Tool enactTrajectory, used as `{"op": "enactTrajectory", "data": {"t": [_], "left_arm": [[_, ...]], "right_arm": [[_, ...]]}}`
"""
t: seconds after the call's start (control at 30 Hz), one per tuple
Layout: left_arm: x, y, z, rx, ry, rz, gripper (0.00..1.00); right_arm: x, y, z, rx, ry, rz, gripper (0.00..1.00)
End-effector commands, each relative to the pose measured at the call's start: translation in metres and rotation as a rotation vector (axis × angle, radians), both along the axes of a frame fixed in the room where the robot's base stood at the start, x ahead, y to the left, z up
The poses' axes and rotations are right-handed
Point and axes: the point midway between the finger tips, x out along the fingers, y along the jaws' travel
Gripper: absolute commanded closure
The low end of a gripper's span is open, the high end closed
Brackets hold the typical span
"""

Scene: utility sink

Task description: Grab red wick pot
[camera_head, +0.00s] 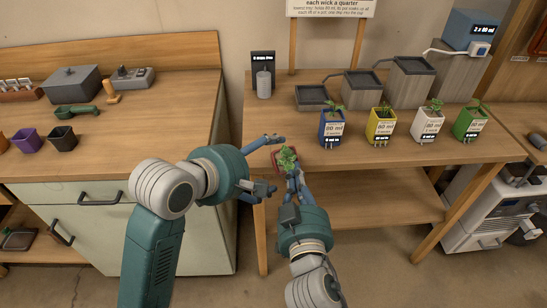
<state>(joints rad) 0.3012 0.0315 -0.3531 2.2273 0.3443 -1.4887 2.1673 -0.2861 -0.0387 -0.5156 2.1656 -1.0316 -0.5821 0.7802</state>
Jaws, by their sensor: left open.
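The red pot (275,159) with a leafy green plant (287,158) is at the front left edge of the right-hand wooden table, mostly hidden by its leaves and my grippers. My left gripper (277,164) is open, coming from the left, with one finger behind the pot and the other in front of it. My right gripper (295,178) comes from below, its fingers close against the pot's near side. I cannot tell whether it grips the pot.
Blue (332,127), yellow (381,127), white (427,125) and green (469,123) labelled pots stand behind to the right. Grey stepped trays (362,88) are behind them. A left counter (120,120) holds small pots and a green scoop (75,111).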

Motion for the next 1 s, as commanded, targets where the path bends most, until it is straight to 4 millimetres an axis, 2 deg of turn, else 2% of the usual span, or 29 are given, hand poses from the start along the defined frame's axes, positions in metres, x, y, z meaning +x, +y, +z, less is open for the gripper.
{"op": "enactTrajectory", "data": {"t": [0.03, 0.3, 0.5, 0.7, 1.0], "left_arm": [[0.005, -0.005, -0.006, 0.003, 0.003, -0.001, 0.11], [0.041, -0.031, -0.034, 0.005, 0.002, -0.001, 0.11], [0.061, -0.046, -0.048, 0.002, 0.0, -0.001, 0.11], [0.069, -0.053, -0.055, 0.002, 0.0, -0.002, 0.11], [0.069, -0.054, -0.056, 0.002, 0.0, -0.002, 0.11]], "right_arm": [[0.0, -0.001, -0.005, -0.001, 0.009, -0.003, 1.0], [0.0, -0.001, -0.005, -0.001, 0.009, -0.003, 1.0], [0.0, -0.001, -0.005, -0.001, 0.009, -0.003, 1.0], [0.0, -0.001, -0.005, -0.001, 0.01, -0.003, 1.0], [0.0, -0.001, -0.005, -0.001, 0.01, -0.003, 1.0]]}}
